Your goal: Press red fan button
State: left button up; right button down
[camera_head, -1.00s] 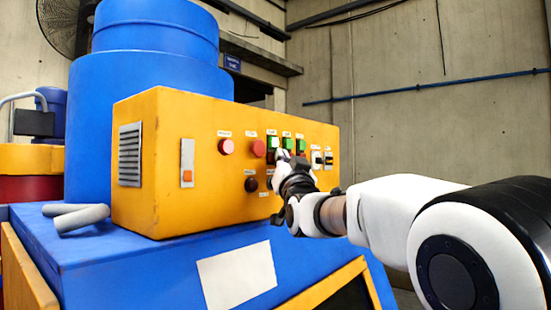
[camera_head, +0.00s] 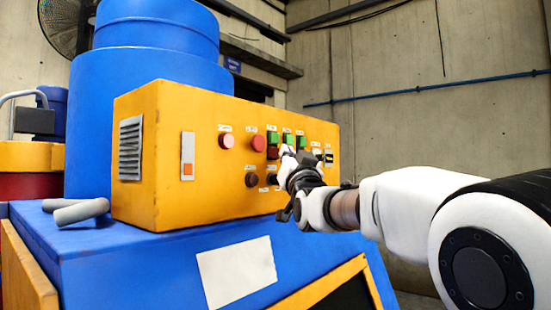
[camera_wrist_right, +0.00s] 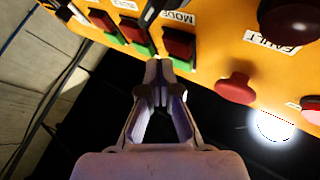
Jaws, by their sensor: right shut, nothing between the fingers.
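The orange control panel (camera_head: 200,195) carries a row of red-and-green switches (camera_head: 273,140) and round red buttons, one pale (camera_head: 226,140) and one darker (camera_head: 258,143). Small labels sit above them; I cannot read which says fan. My right gripper (camera_head: 289,153) is at the panel front, just below the switches, covering part of them. In the right wrist view, the right gripper (camera_wrist_right: 159,66) is shut and empty. Its tips are close to a red-and-green switch (camera_wrist_right: 178,48); I cannot tell whether they touch. A red mushroom button (camera_wrist_right: 236,88) is right of the tips. My left gripper is not in view.
Dark knobs (camera_head: 252,180) sit below the buttons. The panel stands on a blue machine body (camera_head: 130,255) with a blue drum (camera_head: 150,75) behind. Grey cylindrical handles (camera_head: 80,211) lie at its left. Open space lies right of the panel, before a concrete wall (camera_head: 430,130).

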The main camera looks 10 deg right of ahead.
jog(key=s+d+b, duration=0.1)
jog(key=s+b, duration=0.1)
jog(key=s+d+b, duration=0.2)
dwell(0.5)
dwell(0.7)
